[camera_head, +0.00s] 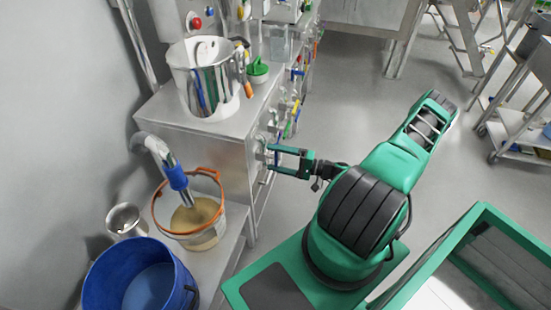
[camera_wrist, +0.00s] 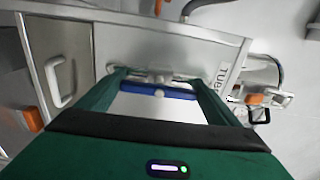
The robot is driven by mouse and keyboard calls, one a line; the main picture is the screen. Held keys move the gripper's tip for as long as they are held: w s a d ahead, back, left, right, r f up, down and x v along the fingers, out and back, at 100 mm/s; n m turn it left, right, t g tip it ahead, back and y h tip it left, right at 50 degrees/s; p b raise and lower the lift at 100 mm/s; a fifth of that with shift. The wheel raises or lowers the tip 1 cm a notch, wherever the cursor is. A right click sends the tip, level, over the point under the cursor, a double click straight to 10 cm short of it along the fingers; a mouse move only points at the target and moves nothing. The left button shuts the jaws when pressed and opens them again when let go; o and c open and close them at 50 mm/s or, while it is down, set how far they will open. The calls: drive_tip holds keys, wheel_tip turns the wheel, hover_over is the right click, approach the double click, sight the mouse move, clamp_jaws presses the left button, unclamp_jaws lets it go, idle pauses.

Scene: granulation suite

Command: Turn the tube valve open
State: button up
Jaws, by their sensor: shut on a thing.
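The tube valve's blue handle (camera_wrist: 178,93) lies crosswise between my two green fingers in the wrist view, with a pale round hub at its middle. The letters "TUB" (camera_wrist: 221,76) show on the panel just to its right. My gripper (camera_wrist: 157,84) is shut on the handle, one finger at each end. In the head view my gripper (camera_head: 270,158) reaches left to the side of the steel cabinet (camera_head: 230,150). There the fingers and the valve fittings are small, and the handle is hard to make out.
An orange-rimmed bucket (camera_head: 190,235) sits under a pipe with a blue sleeve (camera_head: 175,176), and a blue bucket (camera_head: 138,278) stands in front. Other valves line the panel. The floor (camera_head: 350,110) behind my arm is clear.

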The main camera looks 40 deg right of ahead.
drive_tip(key=shift+f, duration=0.1)
drive_tip(key=o, duration=0.9)
drive_tip(key=v, duration=1)
drive_tip(key=shift+s+d, duration=0.25)
drive_tip(key=shift+s, duration=0.05)
